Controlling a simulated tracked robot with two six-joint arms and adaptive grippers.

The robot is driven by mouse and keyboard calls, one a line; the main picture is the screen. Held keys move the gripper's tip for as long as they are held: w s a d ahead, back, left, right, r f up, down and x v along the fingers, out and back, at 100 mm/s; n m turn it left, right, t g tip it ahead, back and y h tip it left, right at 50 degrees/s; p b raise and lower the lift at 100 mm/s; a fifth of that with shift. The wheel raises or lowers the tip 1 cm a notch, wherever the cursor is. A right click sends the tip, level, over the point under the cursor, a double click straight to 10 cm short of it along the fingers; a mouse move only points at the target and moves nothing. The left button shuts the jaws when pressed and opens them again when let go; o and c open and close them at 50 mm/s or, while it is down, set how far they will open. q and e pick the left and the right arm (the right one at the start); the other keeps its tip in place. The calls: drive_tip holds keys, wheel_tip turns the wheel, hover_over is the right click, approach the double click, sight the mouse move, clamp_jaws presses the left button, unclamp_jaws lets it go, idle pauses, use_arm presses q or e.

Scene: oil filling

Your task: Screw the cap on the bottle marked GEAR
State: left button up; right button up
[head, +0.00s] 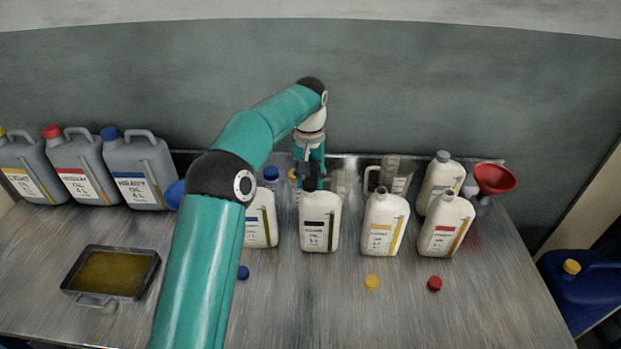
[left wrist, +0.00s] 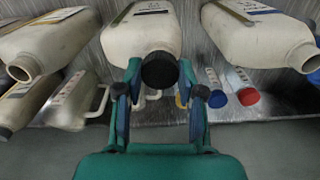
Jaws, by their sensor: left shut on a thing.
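A cream bottle with a black label band (head: 319,222) stands upright in the front row; its printed word is too small to read surely. It also shows in the middle of the left wrist view (left wrist: 143,30). My left gripper (head: 309,178) comes down from above at its neck. Its two fingers (left wrist: 161,92) are shut around the black cap (left wrist: 160,70), which covers the bottle's mouth. I cannot tell how tightly the cap is seated. My right gripper is not in view.
Open-mouthed bottles with blue (head: 261,218), yellow (head: 385,222) and red labels (head: 447,224) stand beside it. Loose blue (head: 243,272), yellow (head: 372,282) and red caps (head: 435,284) lie in front. A tray (head: 85,291) and grey canisters (head: 84,160) are left; a red funnel (head: 494,178) is right.

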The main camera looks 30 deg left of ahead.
use_arm(q)
drive_tip(key=shift+f, duration=0.45)
idle(0.5)
drive_tip(key=o, duration=0.7)
drive_tip(key=shift+o, duration=0.2)
drive_tip(key=shift+r, duration=3.6)
